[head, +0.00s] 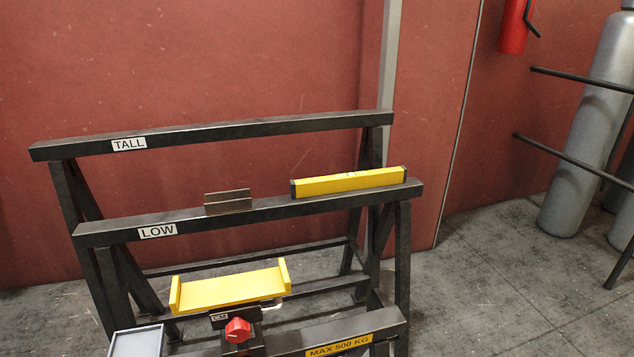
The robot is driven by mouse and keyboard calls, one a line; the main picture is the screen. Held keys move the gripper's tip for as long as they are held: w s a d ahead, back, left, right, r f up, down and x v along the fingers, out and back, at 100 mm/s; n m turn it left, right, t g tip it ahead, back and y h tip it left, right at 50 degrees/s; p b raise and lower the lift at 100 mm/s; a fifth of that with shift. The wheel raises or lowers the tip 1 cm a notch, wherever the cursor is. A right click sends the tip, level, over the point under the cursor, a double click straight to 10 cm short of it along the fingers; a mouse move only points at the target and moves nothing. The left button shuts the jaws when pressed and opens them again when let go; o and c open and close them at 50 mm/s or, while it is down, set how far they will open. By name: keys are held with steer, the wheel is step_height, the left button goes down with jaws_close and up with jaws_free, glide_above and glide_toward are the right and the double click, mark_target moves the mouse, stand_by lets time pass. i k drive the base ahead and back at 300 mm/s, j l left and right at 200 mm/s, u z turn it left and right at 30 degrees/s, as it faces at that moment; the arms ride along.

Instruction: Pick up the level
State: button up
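The level (348,183) is a long yellow bar with dark end caps. It lies along the top of the black trestle beam labelled LOW (250,212), toward that beam's right end. Its upper face carries small pale marks that are too small to read. Nothing touches it except the beam under it. My gripper is not in view.
A small brown metal piece (228,201) sits on the LOW beam left of the level. The TALL beam (212,133) runs behind. In front are a yellow channel-shaped cradle (229,291), a red knob (238,330) and a grey tray (137,342). Gas cylinders (588,120) stand right.

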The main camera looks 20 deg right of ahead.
mark_target(328, 184)
steer(key=k+l, duration=0.1)
steer(key=l, duration=1.85)
steer(key=i+l, duration=0.15)
steer(key=l, duration=0.15)
steer(key=i+l, duration=0.2)
steer(key=l, duration=0.15)
steer(key=i+l+z, duration=0.1)
steer(key=l, duration=0.2)
steer(key=i+l, duration=0.15)
steer(key=i, duration=0.3)
steer(key=i+l, duration=0.15)
steer(key=i, duration=0.25)
